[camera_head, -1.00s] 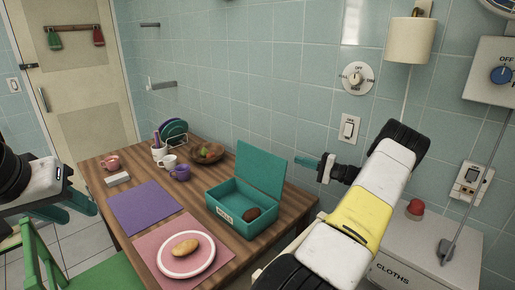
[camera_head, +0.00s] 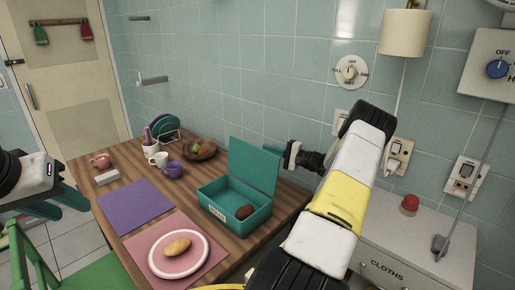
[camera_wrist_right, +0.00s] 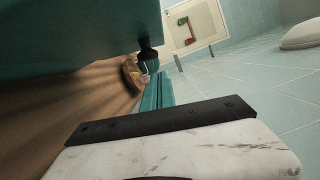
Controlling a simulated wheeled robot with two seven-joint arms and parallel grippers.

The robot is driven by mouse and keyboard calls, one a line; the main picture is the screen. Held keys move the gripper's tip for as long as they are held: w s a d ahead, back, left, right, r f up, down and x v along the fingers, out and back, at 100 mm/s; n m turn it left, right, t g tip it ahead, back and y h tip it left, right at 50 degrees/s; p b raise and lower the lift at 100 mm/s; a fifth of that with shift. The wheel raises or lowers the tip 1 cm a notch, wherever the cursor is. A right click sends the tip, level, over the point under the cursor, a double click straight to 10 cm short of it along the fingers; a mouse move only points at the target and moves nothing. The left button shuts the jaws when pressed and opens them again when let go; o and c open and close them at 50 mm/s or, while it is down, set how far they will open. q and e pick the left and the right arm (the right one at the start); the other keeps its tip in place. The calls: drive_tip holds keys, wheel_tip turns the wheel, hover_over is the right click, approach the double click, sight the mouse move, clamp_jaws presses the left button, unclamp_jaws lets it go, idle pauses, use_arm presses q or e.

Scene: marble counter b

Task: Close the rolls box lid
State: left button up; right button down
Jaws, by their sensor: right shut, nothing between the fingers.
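The teal rolls box (camera_head: 225,217) stands on the wooden table with its lid (camera_head: 254,165) raised, tilted slightly back. A brown roll (camera_head: 245,212) lies inside. My right gripper (camera_head: 268,149) is shut and empty, with its fingertips by the upper right part of the lid; contact cannot be told. In the right wrist view the teal lid (camera_wrist_right: 70,35) fills the upper left, close to the shut fingers (camera_wrist_right: 158,92). My left gripper (camera_head: 58,203) is at the left edge, away from the box, with its fingers apart.
A pink mat (camera_head: 150,262) with a plate (camera_head: 205,255) and another roll (camera_head: 177,247) lies left of the box. The tiled wall (camera_head: 240,80) is behind.

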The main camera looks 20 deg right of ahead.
drive_tip(key=shift+s+a+r, duration=0.15)
drive_tip(key=shift+s+a, duration=0.1)
drive_tip(key=shift+a, duration=0.5)
